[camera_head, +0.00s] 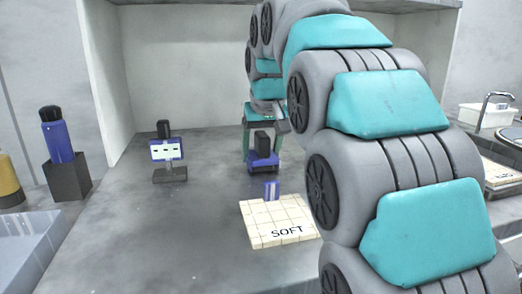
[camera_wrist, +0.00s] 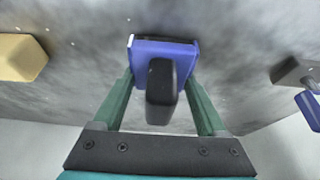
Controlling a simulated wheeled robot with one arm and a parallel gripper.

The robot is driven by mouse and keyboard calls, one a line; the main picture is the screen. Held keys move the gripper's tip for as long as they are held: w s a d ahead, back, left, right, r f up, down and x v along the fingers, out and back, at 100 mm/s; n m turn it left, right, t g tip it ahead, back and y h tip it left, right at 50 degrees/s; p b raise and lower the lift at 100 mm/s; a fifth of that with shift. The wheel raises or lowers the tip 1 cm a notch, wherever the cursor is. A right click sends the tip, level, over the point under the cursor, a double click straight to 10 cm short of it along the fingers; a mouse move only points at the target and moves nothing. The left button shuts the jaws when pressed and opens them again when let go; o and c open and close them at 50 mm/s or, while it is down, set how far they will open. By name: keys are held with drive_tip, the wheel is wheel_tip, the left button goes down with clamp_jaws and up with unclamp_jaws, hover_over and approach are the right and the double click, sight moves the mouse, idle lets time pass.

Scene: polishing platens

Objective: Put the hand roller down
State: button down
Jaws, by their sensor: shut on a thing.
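The hand roller (camera_head: 262,160) has a blue body and a black upright grip. It is over the grey counter behind the tiled pad. My gripper (camera_head: 262,148) reaches down around it from above, with a green finger on each side. In the wrist view, the roller's blue body (camera_wrist: 148,52) sits between the two green fingers, and its black grip (camera_wrist: 160,95) points toward the camera. The gripper is shut on the roller. I cannot tell whether the roller's underside touches the counter.
A cream tiled pad marked SOFT (camera_head: 262,231) lies in front, with a small blue piece (camera_head: 271,190) at its back edge. A blue gauge-like stand (camera_head: 167,152) is to the left. Bare counter (camera_head: 190,225) lies between.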

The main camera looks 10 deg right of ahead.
sight(263, 134)
drive_tip(key=shift+f, duration=0.6)
unclamp_jaws()
drive_tip(key=shift+r, duration=0.3)
drive_tip(key=v, duration=0.7)
drive_tip(key=shift+w+r, duration=0.2)
drive_tip(key=shift+r, duration=0.05)
drive_tip(key=shift+s+r, duration=0.25)
drive_tip(key=shift+r, duration=0.2)
drive_tip(key=shift+s, duration=0.1)
